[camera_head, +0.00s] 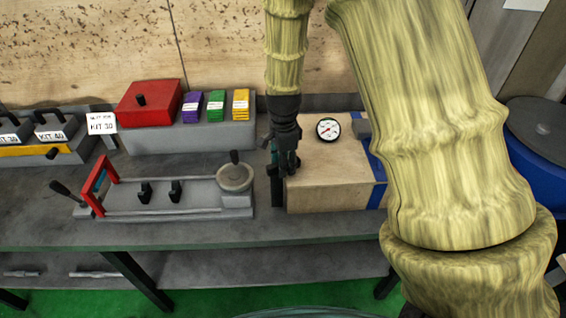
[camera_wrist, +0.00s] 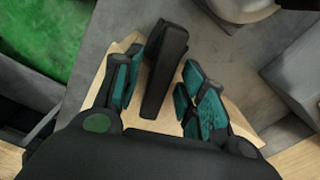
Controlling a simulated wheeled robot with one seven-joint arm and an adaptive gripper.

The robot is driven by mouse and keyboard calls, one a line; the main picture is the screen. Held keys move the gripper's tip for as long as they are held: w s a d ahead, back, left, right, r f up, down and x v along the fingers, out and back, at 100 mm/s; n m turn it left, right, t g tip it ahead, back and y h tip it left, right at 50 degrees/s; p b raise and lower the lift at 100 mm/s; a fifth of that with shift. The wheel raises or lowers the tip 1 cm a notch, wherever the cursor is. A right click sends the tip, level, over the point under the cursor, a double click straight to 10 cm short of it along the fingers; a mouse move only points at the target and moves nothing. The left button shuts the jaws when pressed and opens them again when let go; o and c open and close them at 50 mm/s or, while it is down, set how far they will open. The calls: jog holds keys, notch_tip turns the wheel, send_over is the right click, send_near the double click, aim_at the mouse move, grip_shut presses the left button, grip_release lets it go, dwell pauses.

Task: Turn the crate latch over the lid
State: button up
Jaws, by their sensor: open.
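The wooden crate (camera_head: 325,190) stands at the right of the bench, with its pale lid on top. My gripper (camera_head: 286,165) points down at the crate's left end. In the wrist view, a black bar, seemingly the latch (camera_wrist: 166,70), lies between my two teal-padded fingers (camera_wrist: 157,72). The fingers are open, with a visible gap on each side of the bar. Pale wood of the crate (camera_wrist: 243,107) shows behind them. In the head view my gripper partly hides the latch area, and I cannot tell the latch's exact angle there.
A round gauge (camera_head: 328,128) is on the crate and a blue strap (camera_head: 377,170) at its right. Left of the crate is a grey fixture with a round knob (camera_head: 235,178) and red handle (camera_head: 95,186). Behind stands a grey block with a red box (camera_head: 150,102).

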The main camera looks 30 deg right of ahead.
notch_tip(320, 180, up, 12)
dwell(0.6)
dwell(0.5)
